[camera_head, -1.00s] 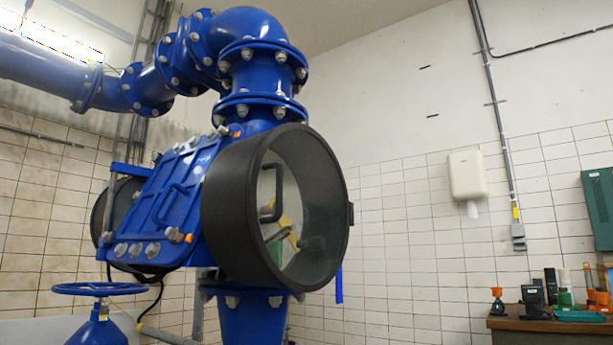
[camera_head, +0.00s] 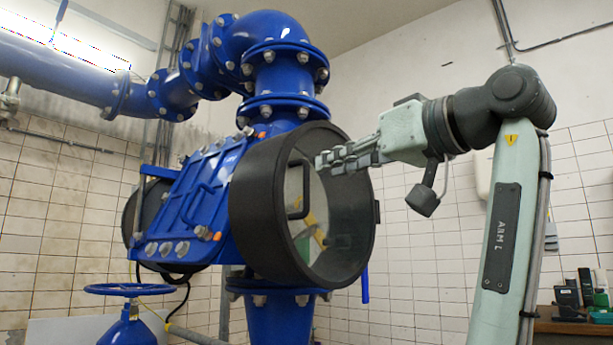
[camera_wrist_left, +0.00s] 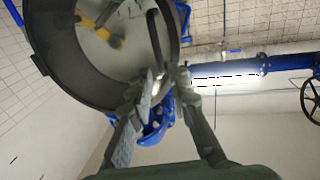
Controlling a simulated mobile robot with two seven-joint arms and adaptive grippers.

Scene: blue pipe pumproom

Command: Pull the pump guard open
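The pump guard (camera_head: 257,208) is a round black housing with a clear front, seated on the blue pump. Its black bar handle (camera_head: 293,190) stands at the left of the clear front; in the left wrist view the handle (camera_wrist_left: 154,38) runs down towards the fingertips. My left gripper (camera_head: 322,161), on the arm marked ARM L, is in front of the guard, right of the handle's upper end. In the left wrist view its fingers (camera_wrist_left: 167,78) are apart, with the handle's near end close to the gap. Contact cannot be told. My right gripper is not in view.
Blue flanged pipes (camera_head: 277,75) rise above the guard. A blue handwheel (camera_head: 128,290) stands at the lower left. A bench (camera_head: 570,326) with tools is at the lower right. The space right of the guard holds my left arm.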

